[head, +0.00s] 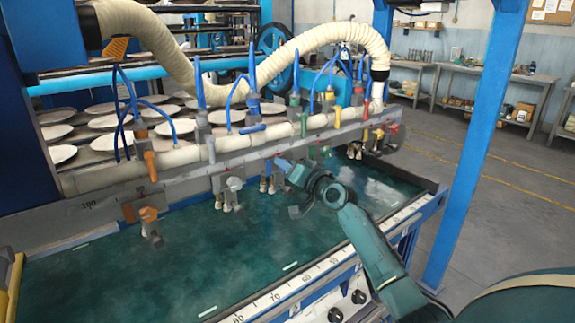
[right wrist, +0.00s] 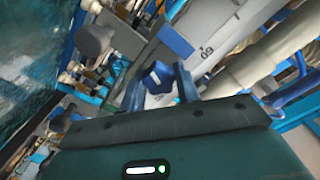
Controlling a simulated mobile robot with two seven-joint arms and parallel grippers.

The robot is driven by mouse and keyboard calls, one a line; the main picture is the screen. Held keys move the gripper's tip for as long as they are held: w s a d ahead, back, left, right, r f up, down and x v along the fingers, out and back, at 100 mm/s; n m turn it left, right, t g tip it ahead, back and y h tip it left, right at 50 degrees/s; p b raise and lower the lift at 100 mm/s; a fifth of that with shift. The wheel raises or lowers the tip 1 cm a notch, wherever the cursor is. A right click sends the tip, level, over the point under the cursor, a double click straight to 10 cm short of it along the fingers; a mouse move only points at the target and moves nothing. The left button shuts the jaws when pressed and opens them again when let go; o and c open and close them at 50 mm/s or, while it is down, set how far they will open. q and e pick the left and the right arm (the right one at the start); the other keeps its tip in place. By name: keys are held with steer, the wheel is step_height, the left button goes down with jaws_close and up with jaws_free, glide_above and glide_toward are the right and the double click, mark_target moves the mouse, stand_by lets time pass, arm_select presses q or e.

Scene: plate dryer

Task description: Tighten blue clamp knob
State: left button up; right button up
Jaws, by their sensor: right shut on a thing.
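The blue clamp knob (right wrist: 157,76) sits between the two fingers of my right gripper (right wrist: 160,86) in the right wrist view. The gripper is shut on it. In the head view my right gripper (head: 290,170) reaches in from the lower right to the clamp row below the pipe rail. There the gripper largely hides the knob, and its turn angle cannot be read. My left gripper is not in view.
The green bed (head: 130,275) below is mostly clear. A blue post (head: 480,140) stands at right.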

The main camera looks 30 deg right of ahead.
steer(key=m, duration=0.3)
steer(key=shift+r+p, duration=0.1)
steer(key=shift+p, duration=0.25)
steer(key=m+p, duration=0.1)
steer(key=m, duration=0.1)
steer(key=shift+m, duration=0.4)
steer(key=m+p, duration=0.1)
steer(key=m, duration=0.1)
steer(key=shift+d+m, duration=0.1)
steer(key=shift+m, duration=0.2)
steer(key=shift+m+p, duration=0.3)
steer(key=shift+m, duration=0.5)
steer(key=shift+m+p, duration=0.4)
steer(key=shift+m, duration=0.6)
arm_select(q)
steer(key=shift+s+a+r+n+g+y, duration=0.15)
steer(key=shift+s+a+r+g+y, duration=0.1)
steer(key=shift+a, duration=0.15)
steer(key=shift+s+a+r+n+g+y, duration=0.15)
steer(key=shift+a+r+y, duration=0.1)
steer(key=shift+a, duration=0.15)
arm_select(e)
steer(key=shift+m, duration=0.6)
arm_select(q)
steer(key=shift+p, duration=0.3)
arm_select(e)
steer(key=shift+f+m, duration=0.2)
steer(key=shift+m, duration=0.1)
